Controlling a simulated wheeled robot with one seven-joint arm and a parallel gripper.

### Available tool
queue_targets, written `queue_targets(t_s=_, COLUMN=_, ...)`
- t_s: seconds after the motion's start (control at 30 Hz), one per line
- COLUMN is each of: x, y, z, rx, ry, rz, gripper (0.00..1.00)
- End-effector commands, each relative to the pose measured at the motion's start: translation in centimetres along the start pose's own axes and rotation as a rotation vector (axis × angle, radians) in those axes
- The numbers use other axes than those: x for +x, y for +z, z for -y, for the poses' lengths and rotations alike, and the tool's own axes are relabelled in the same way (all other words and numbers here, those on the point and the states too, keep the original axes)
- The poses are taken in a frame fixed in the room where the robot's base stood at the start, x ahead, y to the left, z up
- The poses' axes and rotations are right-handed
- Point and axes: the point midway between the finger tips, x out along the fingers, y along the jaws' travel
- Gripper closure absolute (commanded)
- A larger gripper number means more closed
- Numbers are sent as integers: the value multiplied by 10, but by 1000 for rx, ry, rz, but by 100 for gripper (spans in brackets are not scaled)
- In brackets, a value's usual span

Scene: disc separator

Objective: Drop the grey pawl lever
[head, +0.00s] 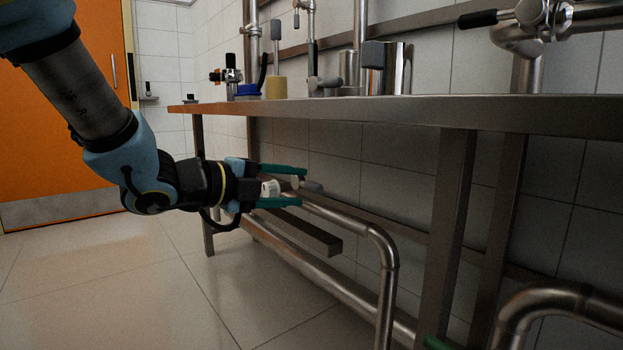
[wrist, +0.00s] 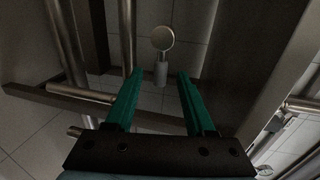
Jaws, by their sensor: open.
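A small grey lever (head: 313,186) sits below the bench top, just beyond my fingertips; I take it for the pawl lever. In the wrist view a pale round knob (wrist: 162,38) with a short grey stem (wrist: 160,76) below it shows ahead, between the lines of my two green fingers. My gripper (head: 303,187) is open, pointing right under the bench, and its fingers also show spread in the wrist view (wrist: 159,74). No grip on the lever shows. Whether a finger touches it I cannot tell, and its mount is hidden.
The steel bench top (head: 430,108) runs above my gripper, with a leg (head: 450,210) to the right. A bent steel pipe (head: 384,265) and a horizontal bar (head: 300,232) lie below and near it. Open tiled floor (head: 130,270) is at left.

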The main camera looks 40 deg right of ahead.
Motion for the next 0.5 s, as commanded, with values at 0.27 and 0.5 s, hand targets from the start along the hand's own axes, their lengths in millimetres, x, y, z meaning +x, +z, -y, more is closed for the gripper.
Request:
queue_targets(t_s=0.27, x=-30, y=0, z=0, rx=0, ry=1, rz=0, gripper=45)
queue_targets(t_s=0.5, x=-31, y=0, z=-1, rx=-1, ry=0, rz=-1, gripper=45)
